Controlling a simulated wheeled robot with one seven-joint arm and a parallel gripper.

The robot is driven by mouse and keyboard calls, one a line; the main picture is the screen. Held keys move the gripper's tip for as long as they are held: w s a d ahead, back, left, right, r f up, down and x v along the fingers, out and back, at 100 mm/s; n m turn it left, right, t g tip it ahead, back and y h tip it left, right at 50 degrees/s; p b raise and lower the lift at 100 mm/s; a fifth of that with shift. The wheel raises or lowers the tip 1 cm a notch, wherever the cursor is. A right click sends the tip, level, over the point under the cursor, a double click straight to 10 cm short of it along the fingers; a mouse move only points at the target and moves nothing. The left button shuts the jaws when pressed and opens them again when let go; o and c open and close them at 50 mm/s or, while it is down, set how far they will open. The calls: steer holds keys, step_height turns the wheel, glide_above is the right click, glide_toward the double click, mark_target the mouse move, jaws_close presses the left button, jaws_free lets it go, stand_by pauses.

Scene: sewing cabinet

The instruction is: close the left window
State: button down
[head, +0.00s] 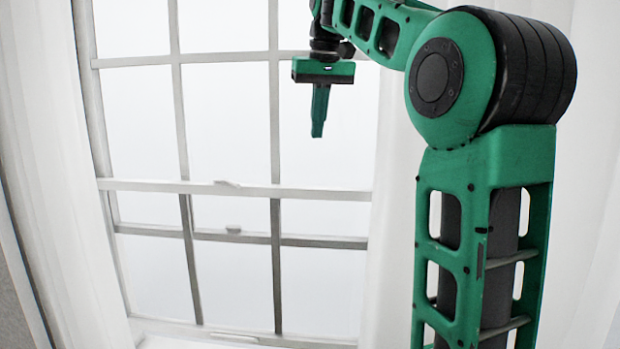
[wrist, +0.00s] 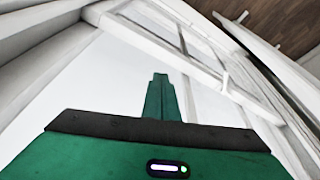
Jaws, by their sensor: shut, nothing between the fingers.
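The white sash window (head: 140,186) fills the left and middle of the head view. Two crossrails show near its middle: a bright upper rail with a small latch (head: 228,184), and a darker lower rail (head: 260,239) with another small fitting. A strip of glass lies between them. I cannot tell how far the window is open. My gripper (head: 318,132) is shut and empty, pointing down before the upper panes, above both rails. In the wrist view, my gripper (wrist: 160,78) has its fingers together, and the window's rails (wrist: 195,66) run diagonally beyond it, apparently untouched.
White curtains hang at the left (head: 50,150) and behind my arm at the right (head: 390,200). The window's bottom edge and a small fitting (head: 235,337) show low in the head view. A brown wooden floor (wrist: 280,20) shows at the wrist view's top right.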

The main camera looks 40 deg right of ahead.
mark_target(312, 187)
steer(key=shift+s+a+x, duration=0.1)
steer(key=shift+s+x, duration=0.1)
steer(key=shift+x, duration=1.9)
steer(key=shift+s+a+x, duration=0.15)
steer(key=shift+s+x, duration=0.05)
steer(key=shift+x, duration=1.85)
steer(key=shift+s+a+x, duration=0.1)
steer(key=shift+s+x, duration=0.1)
steer(key=shift+x, duration=1.9)
steer(key=shift+f, duration=0.2)
